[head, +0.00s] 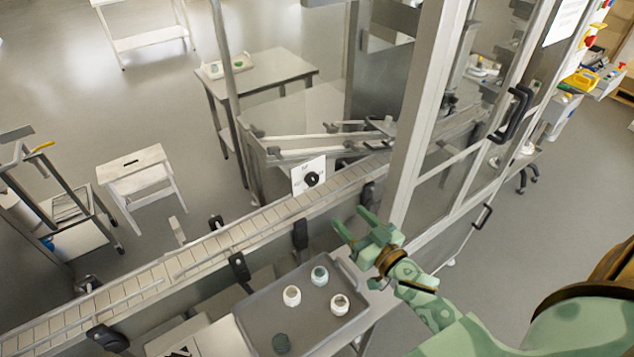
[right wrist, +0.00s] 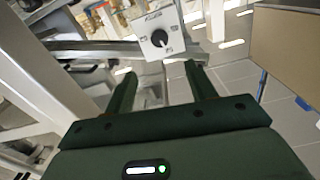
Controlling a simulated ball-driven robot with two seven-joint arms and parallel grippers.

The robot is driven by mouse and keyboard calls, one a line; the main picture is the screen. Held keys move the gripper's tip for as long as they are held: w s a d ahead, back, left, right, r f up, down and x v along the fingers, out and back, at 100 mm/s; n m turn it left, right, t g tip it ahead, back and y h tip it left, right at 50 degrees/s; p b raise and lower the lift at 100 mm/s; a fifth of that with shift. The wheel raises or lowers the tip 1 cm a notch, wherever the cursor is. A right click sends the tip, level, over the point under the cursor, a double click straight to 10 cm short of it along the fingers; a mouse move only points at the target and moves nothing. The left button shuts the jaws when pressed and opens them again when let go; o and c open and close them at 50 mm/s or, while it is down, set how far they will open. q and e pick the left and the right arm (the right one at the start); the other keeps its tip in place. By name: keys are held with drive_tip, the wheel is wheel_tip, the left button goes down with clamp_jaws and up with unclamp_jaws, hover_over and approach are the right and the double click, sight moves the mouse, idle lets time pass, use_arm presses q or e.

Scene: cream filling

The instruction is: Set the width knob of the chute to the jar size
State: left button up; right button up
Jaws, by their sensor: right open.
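The width knob (head: 312,179) is a black round knob on a white dial plate (head: 299,185) at the side of the conveyor in the head view. In the right wrist view the knob (right wrist: 159,38) sits on the white plate (right wrist: 146,22), beyond my fingertips and above the gap between them. The plate's markings are too small to read. My right gripper (head: 354,222) is green, open and empty, below and to the right of the knob and apart from it. It also shows in the right wrist view (right wrist: 162,78). My left gripper is not in view.
The slatted conveyor (head: 232,240) runs diagonally past the knob, with rails and black clamps (head: 240,268). A grey tray (head: 318,322) with several small jars (head: 292,296) stands in front. A thick metal post (head: 422,120) of the glazed machine frame rises close to my right gripper.

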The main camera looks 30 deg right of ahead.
sight(314, 181)
drive_tip(key=w, duration=0.4)
drive_tip(key=w+a, duration=0.1)
drive_tip(key=w, duration=0.4)
drive_tip(key=w+a, duration=0.1)
drive_tip(key=w, duration=0.3)
drive_tip(key=shift+w, duration=0.3)
drive_tip(key=shift+s, duration=0.1)
drive_tip(key=c, duration=1)
